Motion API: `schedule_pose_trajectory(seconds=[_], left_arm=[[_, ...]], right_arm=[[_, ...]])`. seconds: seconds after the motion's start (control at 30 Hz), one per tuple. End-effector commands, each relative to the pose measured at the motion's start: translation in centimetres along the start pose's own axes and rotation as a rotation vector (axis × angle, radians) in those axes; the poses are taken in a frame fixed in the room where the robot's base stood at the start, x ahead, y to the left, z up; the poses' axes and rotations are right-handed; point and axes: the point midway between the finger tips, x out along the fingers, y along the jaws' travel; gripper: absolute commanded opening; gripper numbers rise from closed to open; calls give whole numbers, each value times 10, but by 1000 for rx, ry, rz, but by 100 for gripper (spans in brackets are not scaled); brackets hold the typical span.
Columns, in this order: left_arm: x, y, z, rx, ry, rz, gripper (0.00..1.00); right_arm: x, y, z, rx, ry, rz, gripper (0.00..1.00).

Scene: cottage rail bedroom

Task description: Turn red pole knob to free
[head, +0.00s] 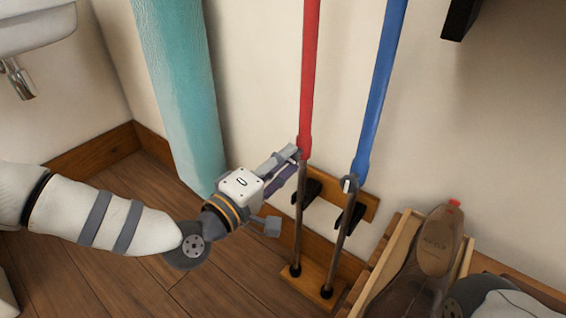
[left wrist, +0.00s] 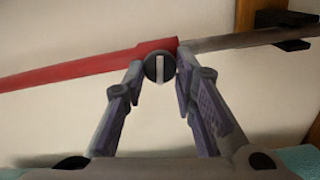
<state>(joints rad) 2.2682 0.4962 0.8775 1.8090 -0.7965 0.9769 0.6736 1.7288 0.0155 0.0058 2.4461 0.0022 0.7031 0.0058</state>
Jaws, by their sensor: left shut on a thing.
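The red pole (head: 308,80) stands upright against the wall, its red sleeve ending above a bare metal lower shaft (head: 298,220). In the left wrist view the red pole (left wrist: 90,72) crosses the picture. Its round dark knob (left wrist: 159,68) has a pale slot line that appears upright in that view. My left gripper (head: 295,154) is at the lower end of the red sleeve. In the left wrist view its fingers (left wrist: 160,80) are closed on the knob from both sides. In the head view the gripper hides the knob. My right gripper is not in view.
A blue pole (head: 380,90) with its own knob (head: 348,184) stands close on the right. Both poles rest in a wooden rack (head: 320,278).

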Motion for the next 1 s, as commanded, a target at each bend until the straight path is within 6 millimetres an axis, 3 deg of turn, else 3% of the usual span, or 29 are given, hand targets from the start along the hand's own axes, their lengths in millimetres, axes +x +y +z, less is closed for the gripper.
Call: schedule_pose_trajectory(seconds=[0.4,0.97,1.0], left_arm=[[0,-1,0,-172,0,1,0],[0,0,0,-196,1,1,0],[0,0,0,-196,1,1,32]], right_arm=[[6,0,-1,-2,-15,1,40],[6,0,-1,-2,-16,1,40],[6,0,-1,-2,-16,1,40]])
